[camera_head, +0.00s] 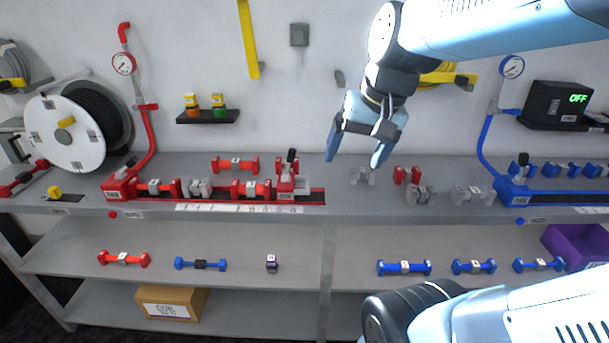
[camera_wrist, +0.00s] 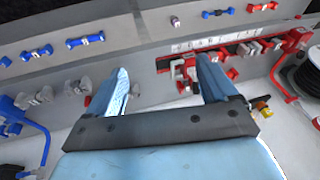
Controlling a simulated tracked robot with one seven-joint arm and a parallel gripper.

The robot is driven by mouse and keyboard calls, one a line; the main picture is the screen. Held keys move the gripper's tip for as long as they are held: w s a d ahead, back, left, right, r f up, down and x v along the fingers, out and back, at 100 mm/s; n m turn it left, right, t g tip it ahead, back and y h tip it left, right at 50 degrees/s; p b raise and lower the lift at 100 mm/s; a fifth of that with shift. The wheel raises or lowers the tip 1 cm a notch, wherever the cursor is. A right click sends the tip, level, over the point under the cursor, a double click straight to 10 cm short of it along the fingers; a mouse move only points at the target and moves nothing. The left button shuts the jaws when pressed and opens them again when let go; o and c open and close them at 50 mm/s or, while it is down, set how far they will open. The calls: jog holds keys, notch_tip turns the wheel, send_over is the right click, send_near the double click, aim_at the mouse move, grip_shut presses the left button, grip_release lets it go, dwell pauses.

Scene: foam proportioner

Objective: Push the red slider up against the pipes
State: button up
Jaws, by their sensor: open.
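The red slider (camera_head: 290,186), with a dark upright handle, stands near the right end of the red-edged track. To its left on the track lie a red pipe (camera_head: 251,189), a grey fitting (camera_head: 197,189) and another red pipe (camera_head: 157,187). A small gap seems to show between the slider and the nearest pipe. My gripper (camera_head: 354,158) is open, pointing down, right of the slider and above the shelf, apart from it. In the wrist view my gripper (camera_wrist: 162,78) has empty jaws; the slider (camera_wrist: 184,74) is partly behind one finger.
A loose red pipe (camera_head: 235,165) lies behind the track. Grey fittings (camera_head: 362,176) and small red parts (camera_head: 407,175) lie to the right of the slider. A blue station (camera_head: 515,190) stands farther right. The red gauge pipe (camera_head: 146,140) rises at the track's left end.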

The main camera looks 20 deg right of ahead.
jog(key=shift+o, duration=1.1)
jog(key=w+d+f+m+g+y, duration=0.1)
jog(key=w+f+m+g+y, duration=0.1)
jog(key=w+f+m+y, duration=0.2)
jog(key=shift+w+f+m+g, duration=0.15)
jog(key=shift+w+m+g, duration=0.25)
jog(key=shift+w+m, duration=0.55)
jog(key=m+t+y, duration=0.4)
jog(key=m+y, duration=0.3)
jog(key=m, duration=0.6)
send_near(308, 182)
jog(key=x, duration=0.7)
jog(key=shift+a+f, duration=0.15)
jog(key=shift+a, duration=0.1)
jog(key=shift+c, duration=0.2)
jog(key=c, duration=1.2)
jog(key=shift+o, duration=0.2)
jog(key=shift+w, duration=0.15)
